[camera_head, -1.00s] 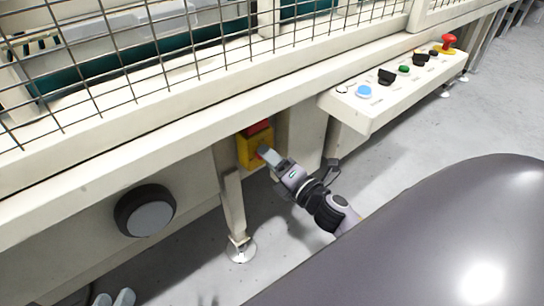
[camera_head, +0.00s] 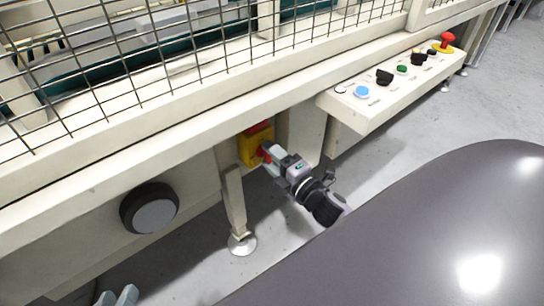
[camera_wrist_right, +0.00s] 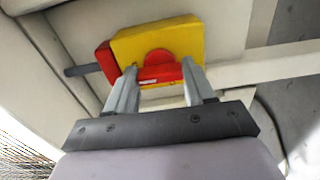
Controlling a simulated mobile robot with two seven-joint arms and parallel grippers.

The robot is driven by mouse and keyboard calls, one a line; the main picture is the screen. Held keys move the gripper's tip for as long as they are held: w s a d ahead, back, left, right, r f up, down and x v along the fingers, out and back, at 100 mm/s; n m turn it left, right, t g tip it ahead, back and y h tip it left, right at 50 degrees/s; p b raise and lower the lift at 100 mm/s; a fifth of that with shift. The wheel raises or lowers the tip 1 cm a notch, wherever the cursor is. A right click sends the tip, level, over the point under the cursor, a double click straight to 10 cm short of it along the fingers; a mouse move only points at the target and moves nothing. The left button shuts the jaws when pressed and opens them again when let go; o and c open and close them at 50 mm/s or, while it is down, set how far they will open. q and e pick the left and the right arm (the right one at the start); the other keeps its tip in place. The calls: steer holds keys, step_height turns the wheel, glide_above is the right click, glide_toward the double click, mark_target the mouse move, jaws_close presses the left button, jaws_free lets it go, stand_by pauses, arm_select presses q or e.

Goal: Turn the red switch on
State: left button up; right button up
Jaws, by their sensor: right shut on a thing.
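The red switch (camera_wrist_right: 160,73) is a rotary handle on a yellow plate (camera_wrist_right: 180,35) with a red side. In the right wrist view the handle lies crosswise, with a white mark on its front. My right gripper (camera_wrist_right: 161,75) has one finger at each end of the handle and is shut on it. In the head view the yellow switch box (camera_head: 248,150) is under the machine's ledge, and my right gripper (camera_head: 268,153) reaches it from the lower right. My left gripper (camera_head: 117,296) is at the bottom left edge, its two fingertips apart and empty.
A sloped control panel (camera_head: 352,108) with several buttons and a red emergency knob (camera_head: 447,41) juts out at the right. A machine leg (camera_head: 233,205) stands just below the switch. A round black and grey knob (camera_head: 150,210) sits on the left. Wire mesh covers the machine above.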

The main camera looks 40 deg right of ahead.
steer(key=o, duration=1)
arm_select(q)
steer(key=shift+r, duration=0.1)
arm_select(e)
steer(key=shift+o, duration=0.2)
steer(key=shift+s, duration=0.15)
arm_select(q)
steer(key=shift+s+a+y+p, duration=0.2)
steer(key=shift+a+y+p, duration=0.1)
steer(key=shift+a+p, duration=0.3)
arm_select(e)
steer(key=s, duration=0.7)
steer(key=shift+d, duration=0.3)
arm_select(q)
steer(key=shift+d+r, duration=0.1)
